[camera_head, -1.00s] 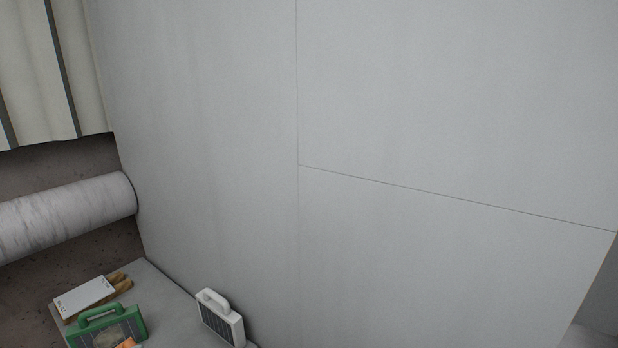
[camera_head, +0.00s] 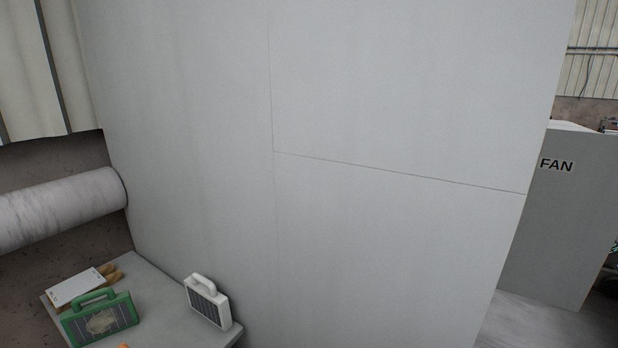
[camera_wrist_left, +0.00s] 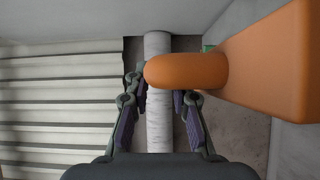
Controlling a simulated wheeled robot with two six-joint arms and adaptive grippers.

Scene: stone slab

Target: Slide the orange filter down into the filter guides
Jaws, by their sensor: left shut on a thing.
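The orange filter (camera_wrist_left: 275,62) fills the upper right of the left wrist view. Its rounded orange handle (camera_wrist_left: 185,70) reaches in between the fingers of my left gripper (camera_wrist_left: 163,88), which is shut on it. The rest of the filter runs out of the frame to the right. In the head view, a small orange patch (camera_head: 124,346) shows at the bottom edge; too little is visible to say what it is. My grippers do not show in the head view. I see no filter guides in either view.
A large grey panelled wall (camera_head: 390,120) fills the middle. On a slab (camera_head: 160,300) at lower left are a green-framed filter (camera_head: 100,318), a white-framed filter (camera_head: 208,300) and a white card (camera_head: 76,287). A pipe (camera_head: 60,208) meets the wall. A grey FAN cabinet (camera_head: 560,225) stands at right.

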